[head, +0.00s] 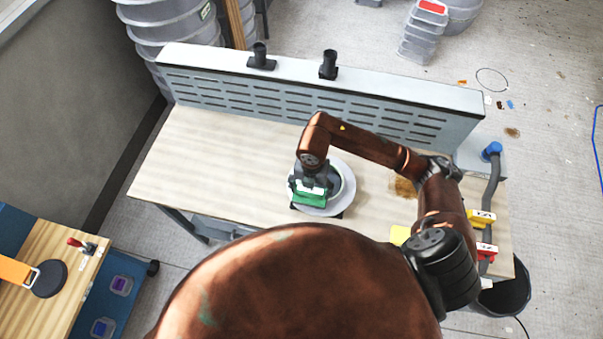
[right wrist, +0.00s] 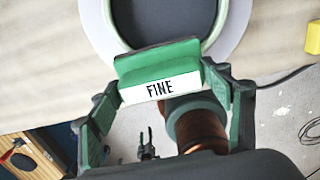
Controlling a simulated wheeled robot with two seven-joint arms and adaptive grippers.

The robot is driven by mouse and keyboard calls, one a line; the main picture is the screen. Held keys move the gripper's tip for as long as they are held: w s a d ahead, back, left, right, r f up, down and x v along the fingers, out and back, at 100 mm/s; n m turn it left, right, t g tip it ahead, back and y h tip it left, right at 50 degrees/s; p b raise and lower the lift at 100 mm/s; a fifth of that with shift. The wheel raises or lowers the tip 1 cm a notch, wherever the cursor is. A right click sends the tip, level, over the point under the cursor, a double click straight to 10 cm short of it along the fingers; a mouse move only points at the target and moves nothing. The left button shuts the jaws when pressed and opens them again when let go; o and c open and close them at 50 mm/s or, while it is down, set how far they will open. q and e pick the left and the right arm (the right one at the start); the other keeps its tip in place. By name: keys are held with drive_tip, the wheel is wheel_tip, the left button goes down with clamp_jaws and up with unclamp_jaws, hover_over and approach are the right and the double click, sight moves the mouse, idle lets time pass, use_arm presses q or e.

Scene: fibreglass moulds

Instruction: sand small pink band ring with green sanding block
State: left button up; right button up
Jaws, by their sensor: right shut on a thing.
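My right gripper (head: 317,183) is shut on the green sanding block (head: 308,195). In the right wrist view, the block (right wrist: 158,70) sits between the fingertips, its white face reading FINE. A round, pale ring mould (head: 340,197) lies on the bench under the gripper. The right wrist view shows its wide white flange (right wrist: 241,18), pale green inner rim and dark grey middle. The block is over the near edge of the ring; I cannot tell whether they touch. No pink band shows clearly.
The wooden bench top (head: 215,165) is clear left of the ring. A slotted back panel (head: 300,95) runs behind it. A yellow block (right wrist: 313,36) lies to the right. Yellow and red labelled pieces (head: 483,218) sit at the right end. A cart (head: 50,250) stands at lower left.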

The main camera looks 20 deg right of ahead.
drive_tip(key=shift+w+a, duration=0.3)
drive_tip(key=shift+a, duration=0.25)
drive_tip(key=shift+w+a, duration=0.3)
drive_tip(key=shift+a, duration=0.2)
wheel_tip(320, 180, up, 5)
drive_tip(key=p, duration=0.2)
drive_tip(key=shift+d+p, duration=0.15)
drive_tip(key=shift+p, duration=0.2)
drive_tip(key=shift+r+p, duration=0.5)
drive_tip(key=shift+r, duration=0.2)
use_arm(q)
drive_tip(key=shift+w+r+p, duration=0.15)
drive_tip(key=shift+w+r, duration=0.1)
drive_tip(key=shift+r, duration=0.5)
drive_tip(key=shift+w+r+p, duration=0.2)
drive_tip(key=shift+r, duration=0.6)
drive_tip(key=shift+w+r+p, duration=0.15)
drive_tip(key=shift+w+r, duration=0.1)
drive_tip(key=shift+r, duration=0.5)
use_arm(e)
drive_tip(key=shift+r, duration=0.9)
